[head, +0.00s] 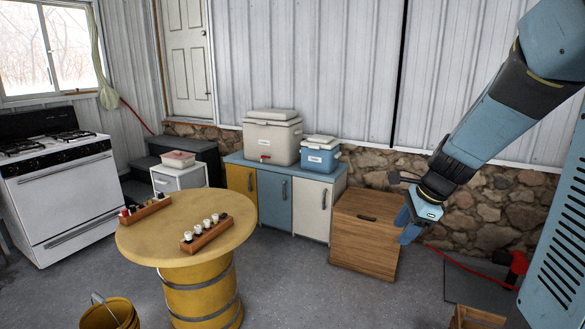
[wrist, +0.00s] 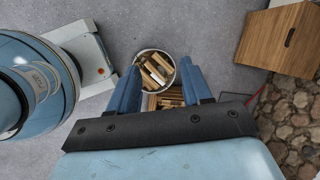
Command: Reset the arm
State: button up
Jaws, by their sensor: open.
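My arm reaches down from the upper right in the head view. My gripper (head: 410,226) hangs in front of the stone wall base, close to the wooden box's right side in the picture. Its fingers point down, and its tips are hard to make out there. In the wrist view my gripper (wrist: 160,68) shows two blue fingers spread apart with nothing held between them. Below them on the floor stands a round metal bin (wrist: 141,58) of split wood pieces, with more wood (wrist: 168,98) beside it, partly hidden by the gripper.
A round table on a yellow barrel (head: 190,262) carries two wooden racks of small bottles. A white stove (head: 65,185) stands left. Cabinets (head: 277,205) with two coolers and a wooden box (head: 362,236) line the back wall. A yellow bucket (head: 108,315) stands front left. Grey floor between is open.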

jog(key=s+a+r+n+t+h, duration=0.1)
jog(key=s+a+r+n, duration=0.1)
jog(key=s+r+n, duration=0.4)
jog(key=s+a+r+n+t+h, duration=0.1)
jog(key=s+r+n, duration=0.5)
jog(key=s+n, duration=0.6)
jog(key=shift+s+a+n+h, duration=0.35)
jog(key=shift+n+h, duration=0.15)
jog(key=shift+h, duration=0.1)
